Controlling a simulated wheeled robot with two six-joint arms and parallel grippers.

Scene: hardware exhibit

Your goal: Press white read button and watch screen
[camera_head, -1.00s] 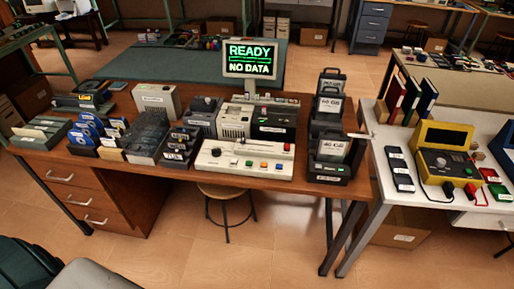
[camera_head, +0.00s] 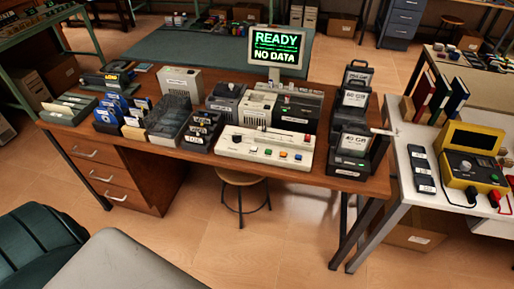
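The screen (camera_head: 275,47) stands at the back of the brown desk and shows "READY" above "NO DATA" in green and white letters on black. A cream control panel (camera_head: 240,146) lies in front of it near the desk's front edge. It carries several small coloured buttons, with green, orange and blue ones visible, and a dark slider line along its upper part. A white read button cannot be told apart from the pale panel at this size. Neither of my grippers is in view.
The brown desk (camera_head: 335,182) also holds boxed devices, disk racks and a stack of labelled drives (camera_head: 352,140). A white table (camera_head: 404,190) with a yellow meter (camera_head: 470,165) stands right. A stool (camera_head: 240,178) is under the desk. A dark green padded object (camera_head: 35,245) is at lower left.

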